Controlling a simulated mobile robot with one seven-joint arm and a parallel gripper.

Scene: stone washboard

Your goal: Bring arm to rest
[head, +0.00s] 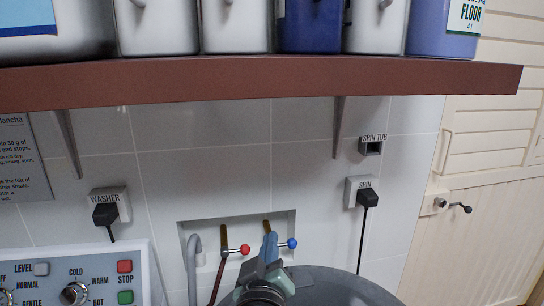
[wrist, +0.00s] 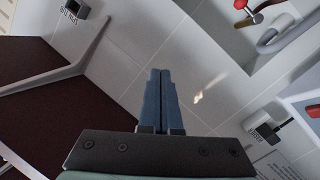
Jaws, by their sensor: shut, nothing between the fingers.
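My gripper (head: 270,248) is in the lower middle of the head view, in front of the recessed tap box in the tiled wall. Its blue fingers point up and overlap the area beside the blue-handled tap. In the wrist view my gripper (wrist: 160,75) has its two blue fingers pressed together with nothing between them. The white tiled wall lies beyond the fingertips. The wrist picture is turned over compared with the head view.
A brown shelf (head: 260,83) with bottles and canisters spans the top; its underside (wrist: 60,95) is at left in the wrist view. Red (head: 245,249) and blue (head: 292,243) taps are near my gripper. A washer panel (head: 75,280) is lower left, a grey tub (head: 345,290) lower right.

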